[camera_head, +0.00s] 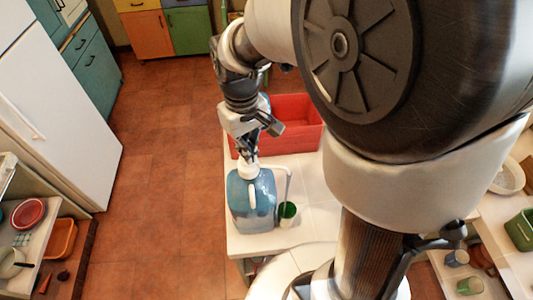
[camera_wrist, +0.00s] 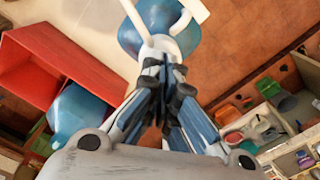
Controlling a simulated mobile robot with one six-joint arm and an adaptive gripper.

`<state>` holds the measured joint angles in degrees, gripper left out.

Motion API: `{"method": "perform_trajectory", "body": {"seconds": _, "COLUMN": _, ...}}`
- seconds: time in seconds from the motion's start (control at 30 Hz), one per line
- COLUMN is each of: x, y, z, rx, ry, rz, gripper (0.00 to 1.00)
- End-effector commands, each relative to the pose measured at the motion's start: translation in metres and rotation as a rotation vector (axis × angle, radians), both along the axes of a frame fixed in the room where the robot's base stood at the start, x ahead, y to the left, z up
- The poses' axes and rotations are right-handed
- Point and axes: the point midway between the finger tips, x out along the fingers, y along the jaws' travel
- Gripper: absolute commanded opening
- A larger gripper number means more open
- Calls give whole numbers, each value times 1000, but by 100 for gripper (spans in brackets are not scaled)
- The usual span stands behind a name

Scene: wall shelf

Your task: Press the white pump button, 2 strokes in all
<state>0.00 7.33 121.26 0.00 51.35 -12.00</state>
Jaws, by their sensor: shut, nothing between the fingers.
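A blue water jug (camera_head: 240,208) with a white handle stands upright on the white counter in the head view. Its white pump button (camera_head: 249,173) is on top, and a white spout (camera_head: 289,178) runs right and down toward a green cup (camera_head: 287,211). My gripper (camera_head: 248,158) is shut and empty, pointing down right over the button. In the wrist view, my fingertips (camera_wrist: 166,70) meet in front of the white pump top (camera_wrist: 158,46), with the blue jug (camera_wrist: 146,16) beyond. The fingers cover part of the button; I cannot tell whether they touch it.
A red crate (camera_head: 303,113) stands behind the jug on the counter (camera_head: 316,190). A white fridge (camera_head: 57,95) stands at left, with open tiled floor (camera_head: 160,190) between. My arm hides much at right.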

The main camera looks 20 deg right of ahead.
Motion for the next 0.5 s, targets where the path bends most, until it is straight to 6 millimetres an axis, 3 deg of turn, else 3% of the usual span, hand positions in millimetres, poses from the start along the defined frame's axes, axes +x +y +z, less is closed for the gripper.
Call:
{"method": "perform_trajectory", "body": {"seconds": 0.27, "x": -1, "y": 0, "z": 0, "rx": 0, "ry": 3, "rz": 0, "gripper": 0}}
{"method": "perform_trajectory", "body": {"seconds": 0.5, "x": -1, "y": 0, "z": 12, "rx": 0, "ry": 3, "rz": 0, "gripper": 0}}
